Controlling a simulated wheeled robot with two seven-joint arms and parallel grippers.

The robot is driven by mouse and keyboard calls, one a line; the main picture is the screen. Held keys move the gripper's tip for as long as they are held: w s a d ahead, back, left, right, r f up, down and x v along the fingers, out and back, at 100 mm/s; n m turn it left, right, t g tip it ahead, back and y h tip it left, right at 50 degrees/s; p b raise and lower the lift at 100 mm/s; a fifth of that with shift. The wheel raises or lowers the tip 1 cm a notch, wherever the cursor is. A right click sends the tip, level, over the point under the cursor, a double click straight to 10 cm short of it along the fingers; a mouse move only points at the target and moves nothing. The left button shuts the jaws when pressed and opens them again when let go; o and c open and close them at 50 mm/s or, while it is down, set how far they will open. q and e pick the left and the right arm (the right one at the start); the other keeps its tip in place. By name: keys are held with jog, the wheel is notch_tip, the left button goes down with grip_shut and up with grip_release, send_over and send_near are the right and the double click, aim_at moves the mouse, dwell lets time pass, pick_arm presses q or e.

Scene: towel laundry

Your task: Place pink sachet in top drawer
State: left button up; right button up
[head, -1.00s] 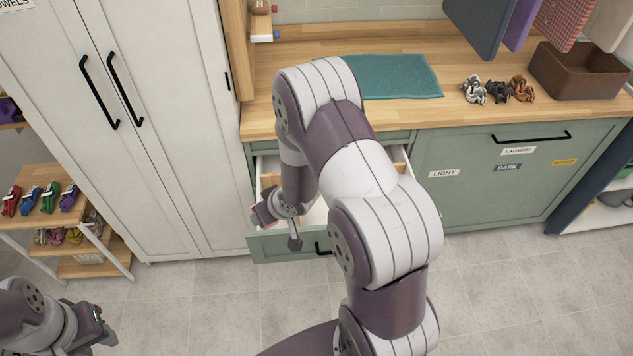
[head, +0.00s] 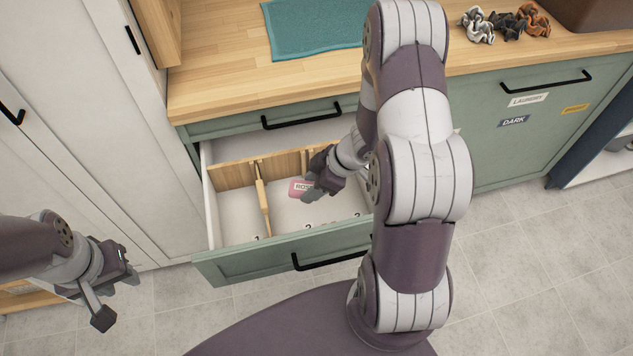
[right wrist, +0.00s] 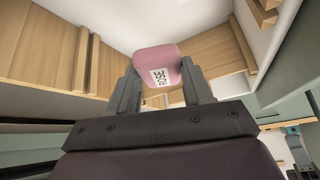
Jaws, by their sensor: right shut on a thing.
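The pink sachet (head: 297,188) with a white ROSE label is pinched between the fingertips of my right gripper (head: 322,180). In the right wrist view the sachet (right wrist: 158,66) sits between both fingers (right wrist: 160,90). The open drawer (head: 281,257) has a green front and pale floor, below a closed green front with a black handle. The sachet is over the drawer's interior, right of a wooden divider (head: 263,200); its height above the floor is hard to tell. My left gripper (head: 116,290) is empty at the lower left, its fingers apart.
Several wooden partitions and printed numbers mark the drawer's compartments. Above is a wooden counter (head: 215,85) with a teal towel (head: 310,25) and scrunchies (head: 505,22). A white cabinet (head: 80,130) stands left of the drawer. The tiled floor in front is clear.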

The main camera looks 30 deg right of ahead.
notch_tip(320, 180, down, 7)
jog(key=b, duration=0.2)
jog(key=shift+f+b, duration=0.15)
jog(key=shift+b, duration=0.15)
jog(key=shift+f, duration=0.5)
jog(key=o, duration=1)
jog(key=shift+r, duration=0.1)
